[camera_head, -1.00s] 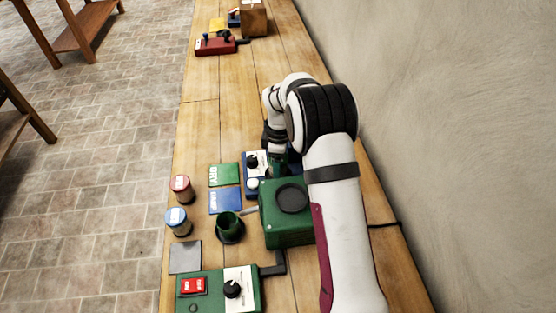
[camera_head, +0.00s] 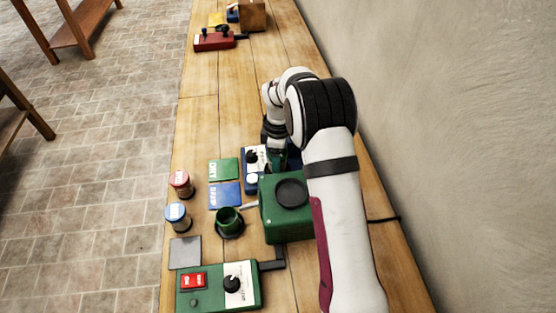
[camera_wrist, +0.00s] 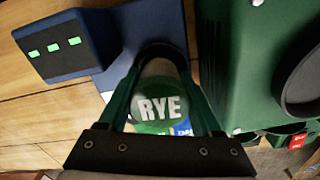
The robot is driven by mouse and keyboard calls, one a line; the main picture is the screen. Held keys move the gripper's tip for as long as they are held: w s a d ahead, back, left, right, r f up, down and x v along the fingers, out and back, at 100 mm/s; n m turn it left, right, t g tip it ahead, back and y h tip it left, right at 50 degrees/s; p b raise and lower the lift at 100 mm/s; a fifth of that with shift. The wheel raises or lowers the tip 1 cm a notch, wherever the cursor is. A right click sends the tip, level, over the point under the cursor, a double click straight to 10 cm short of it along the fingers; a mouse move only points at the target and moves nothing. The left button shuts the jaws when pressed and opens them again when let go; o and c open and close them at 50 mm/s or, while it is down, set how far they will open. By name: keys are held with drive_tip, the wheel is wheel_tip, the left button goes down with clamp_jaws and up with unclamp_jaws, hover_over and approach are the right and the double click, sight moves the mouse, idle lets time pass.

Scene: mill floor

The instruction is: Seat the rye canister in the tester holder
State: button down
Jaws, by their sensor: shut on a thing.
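The rye canister (camera_wrist: 160,108) shows in the wrist view as a round green lid marked RYE, between the two green fingers. My gripper (camera_wrist: 160,74) is shut on it, and it also shows in the head view (camera_head: 277,158) at the blue tester. The blue tester (camera_head: 252,180) has a white panel and a dark knob in the head view. In the wrist view, its blue body (camera_wrist: 148,28) and a display with green marks lie beyond the canister. A dark rounded rim (camera_wrist: 158,48) shows just behind the canister. I cannot tell whether the canister is inside a holder.
A green machine (camera_head: 286,222) with a dark round top stands close beside my gripper. A green cup (camera_head: 229,221), red-lidded canister (camera_head: 181,183), blue-lidded canister (camera_head: 177,216), DRY card (camera_head: 223,169) and DAMP card (camera_head: 225,195) lie left. A green switch box (camera_head: 218,290) is in front.

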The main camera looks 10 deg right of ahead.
drive_tip(key=shift+f, duration=0.35)
drive_tip(key=shift+r, duration=0.1)
drive_tip(key=shift+r, duration=0.7)
drive_tip(key=shift+f, duration=0.75)
idle(0.8)
drive_tip(key=shift+r, duration=0.75)
drive_tip(key=shift+f, duration=0.85)
drive_tip(key=shift+c, duration=1.8)
unclamp_jaws()
